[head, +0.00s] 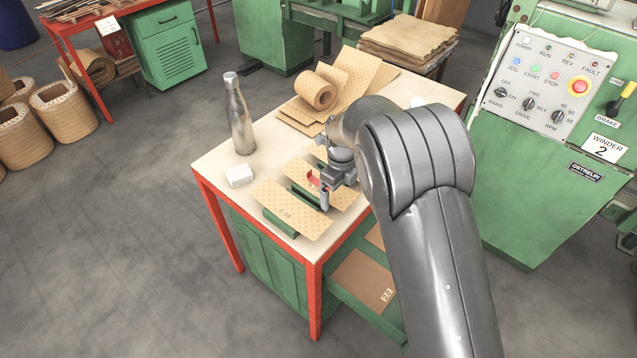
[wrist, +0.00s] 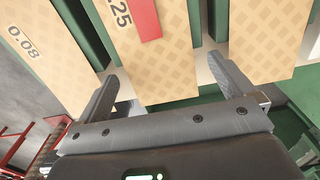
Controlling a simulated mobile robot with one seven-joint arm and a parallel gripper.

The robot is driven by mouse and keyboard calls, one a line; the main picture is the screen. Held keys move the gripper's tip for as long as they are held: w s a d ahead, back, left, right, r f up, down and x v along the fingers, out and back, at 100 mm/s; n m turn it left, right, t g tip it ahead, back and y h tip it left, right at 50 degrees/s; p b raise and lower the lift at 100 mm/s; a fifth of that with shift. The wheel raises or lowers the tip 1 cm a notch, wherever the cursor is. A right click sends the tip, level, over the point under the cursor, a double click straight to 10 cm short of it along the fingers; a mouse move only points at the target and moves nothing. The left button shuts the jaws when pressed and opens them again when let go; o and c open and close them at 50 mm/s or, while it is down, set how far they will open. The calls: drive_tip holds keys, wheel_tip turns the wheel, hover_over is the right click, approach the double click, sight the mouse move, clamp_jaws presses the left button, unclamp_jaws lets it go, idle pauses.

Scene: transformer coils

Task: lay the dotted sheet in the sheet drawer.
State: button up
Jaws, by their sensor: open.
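Several tan patterned sheets lie side by side on green supports on the bench. The nearest sheet (head: 292,210) is marked 0.08 and also shows in the wrist view (wrist: 45,50). The middle sheet (wrist: 165,65) is marked with a number ending in .25 and has a red strip. A third sheet (wrist: 262,50) lies to its right. I cannot tell which is the dotted sheet. My gripper (wrist: 163,66) is open, its fingers either side of the middle sheet's near end, not closed on it. A green drawer (head: 372,318) stands pulled out below the bench, with brown board (head: 362,283) inside.
A tan roll (head: 315,90) and flat sheets lie at the back. A green winder panel (head: 555,75) stands right. Floor at front left is clear.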

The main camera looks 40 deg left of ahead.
drive_tip(key=shift+f, duration=0.2)
idle(0.4)
drive_tip(key=c, duration=1)
